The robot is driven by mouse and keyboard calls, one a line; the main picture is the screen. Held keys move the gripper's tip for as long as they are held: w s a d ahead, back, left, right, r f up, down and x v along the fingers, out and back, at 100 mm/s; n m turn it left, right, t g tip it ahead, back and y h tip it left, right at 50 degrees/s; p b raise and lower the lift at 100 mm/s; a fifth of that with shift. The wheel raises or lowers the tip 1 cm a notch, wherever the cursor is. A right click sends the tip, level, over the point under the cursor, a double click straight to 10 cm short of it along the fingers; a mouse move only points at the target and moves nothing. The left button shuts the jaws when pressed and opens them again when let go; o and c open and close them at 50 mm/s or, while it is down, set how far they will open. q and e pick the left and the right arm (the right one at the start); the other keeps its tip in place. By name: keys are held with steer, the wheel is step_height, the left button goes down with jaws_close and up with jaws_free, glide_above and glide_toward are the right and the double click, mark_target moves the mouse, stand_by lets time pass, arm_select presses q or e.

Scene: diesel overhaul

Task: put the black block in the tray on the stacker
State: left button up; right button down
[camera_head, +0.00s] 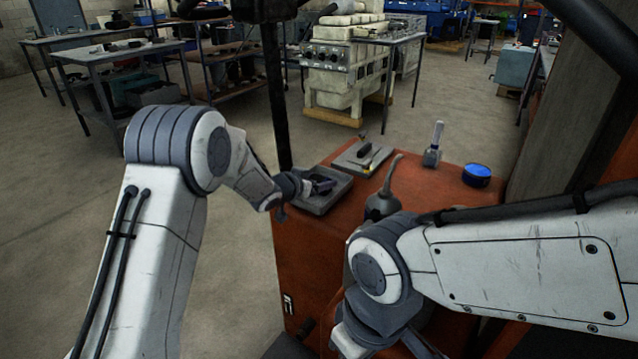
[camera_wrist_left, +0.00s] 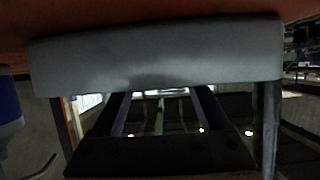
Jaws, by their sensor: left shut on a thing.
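The grey tray (camera_head: 318,208) sits at the left front of the orange stacker (camera_head: 440,200). My left gripper (camera_head: 318,187) reaches in from the left, low over the tray, and is shut on a dark piece that looks like the black block (camera_head: 325,185); the fingers hide much of it. In the left wrist view, the tray's grey wall (camera_wrist_left: 155,60) runs across the top. The dark gripper parts (camera_wrist_left: 160,110) show below it, and the block cannot be told apart from them. Whether the block touches the tray floor is unclear.
Behind the tray lies a grey plate (camera_head: 350,163) with a dark tool and a yellow-handled one. An oil can (camera_head: 383,201), an upright grey tool (camera_head: 433,148) and a blue-topped tin (camera_head: 477,175) stand to the right. A dark post (camera_head: 277,100) rises behind my left wrist.

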arm_select(q)
steer(key=o, duration=1.3)
steer(key=shift+o, duration=0.2)
steer(key=shift+r, duration=0.15)
steer(key=p+v, duration=0.1)
steer(key=v, duration=1.1)
steer(key=s+d+f+g+y, duration=0.1)
steer(key=s+g+y, duration=0.5)
steer(key=s, duration=3.3)
steer(key=f+g, duration=0.1)
steer(key=g, duration=0.4)
steer(key=shift+s+m+y, duration=0.15)
steer(key=shift+m+y, duration=0.15)
